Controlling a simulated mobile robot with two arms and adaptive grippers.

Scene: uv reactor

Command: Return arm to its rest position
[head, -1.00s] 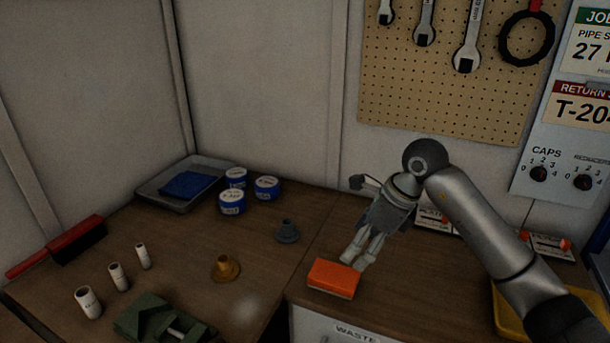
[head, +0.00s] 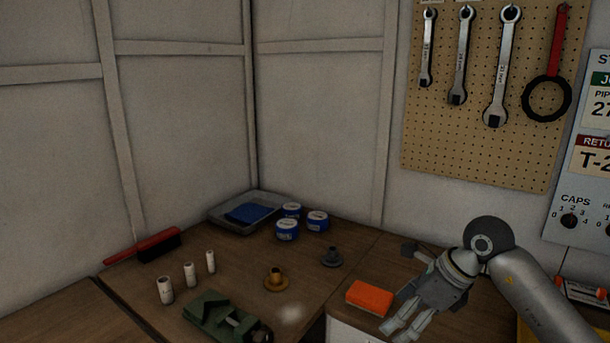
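My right arm comes in from the right. Its grey gripper (head: 398,330) points down and toward the front over the right bench, just right of the orange sponge-like block (head: 370,297). Its two fingers show a gap between them, with nothing seen held. The fingertips lie near the picture's bottom edge, and I cannot tell their height above the bench. My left gripper is not in view.
The bench holds a grey tray (head: 233,225) with a blue cloth, blue-white tins (head: 287,230), a grey fitting (head: 331,257), a brass fitting (head: 275,280), white cylinders (head: 190,274), a green clamp-like tool (head: 209,311) and a red brush (head: 148,246). A pegboard (head: 480,150) holds wrenches.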

